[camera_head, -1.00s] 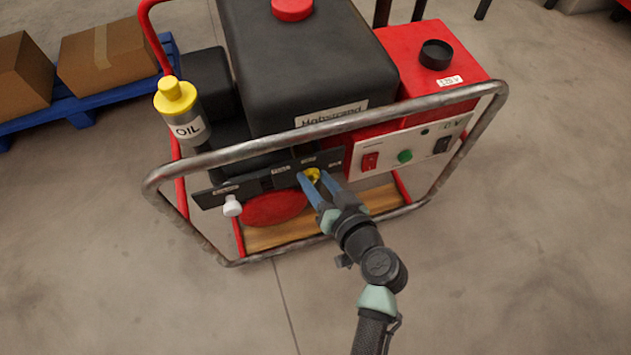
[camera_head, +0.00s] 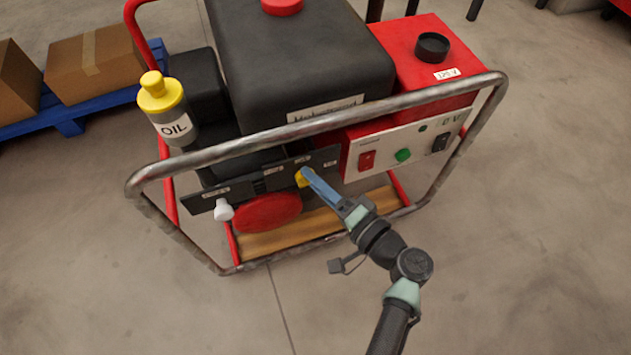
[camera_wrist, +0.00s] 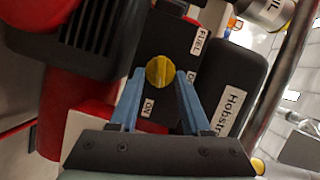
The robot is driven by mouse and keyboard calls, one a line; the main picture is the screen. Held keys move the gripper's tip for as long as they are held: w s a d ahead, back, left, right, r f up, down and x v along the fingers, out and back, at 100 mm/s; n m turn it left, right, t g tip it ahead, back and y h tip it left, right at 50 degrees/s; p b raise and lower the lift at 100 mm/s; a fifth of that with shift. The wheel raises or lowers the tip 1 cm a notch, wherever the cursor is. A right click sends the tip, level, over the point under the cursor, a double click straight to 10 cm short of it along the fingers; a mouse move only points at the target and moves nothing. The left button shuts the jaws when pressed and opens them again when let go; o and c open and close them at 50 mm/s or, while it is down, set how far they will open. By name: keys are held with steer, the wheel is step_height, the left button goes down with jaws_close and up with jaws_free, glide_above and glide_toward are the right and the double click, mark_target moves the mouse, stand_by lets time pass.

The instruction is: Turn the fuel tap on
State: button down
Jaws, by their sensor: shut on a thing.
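The fuel tap is a round yellow knob (camera_head: 299,180) on the dark front panel (camera_head: 325,160) of the generator. In the wrist view the knob (camera_wrist: 160,72) sits between the tips of my two blue fingers, with a ridge across its face. My gripper (camera_head: 307,175) is shut on the knob, one finger on each side. In the wrist view a FUEL label (camera_wrist: 199,42) is up and right of the knob, and an ON label (camera_wrist: 148,108) is below it. Another label right of the knob is partly hidden by a finger.
A metal tube frame (camera_head: 330,119) runs around the generator, above and below my gripper. A white choke-side knob (camera_head: 223,210) and a red disc (camera_head: 267,212) are left of the tap. A switch panel (camera_head: 405,148) is at right. The floor in front is clear.

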steer(key=shift+f+m+t+y, duration=0.2)
steer(key=shift+m+t+y, duration=0.15)
steer(key=shift+m, duration=0.75)
steer(key=shift+b, duration=0.3)
steer(key=shift+c, duration=1.9)
jaws_free()
steer(key=shift+s+d, duration=0.1)
steer(key=p+v, duration=0.3)
steer(key=v, duration=0.9)
steer(key=shift+s+d, duration=0.2)
steer(key=shift+s, duration=0.1)
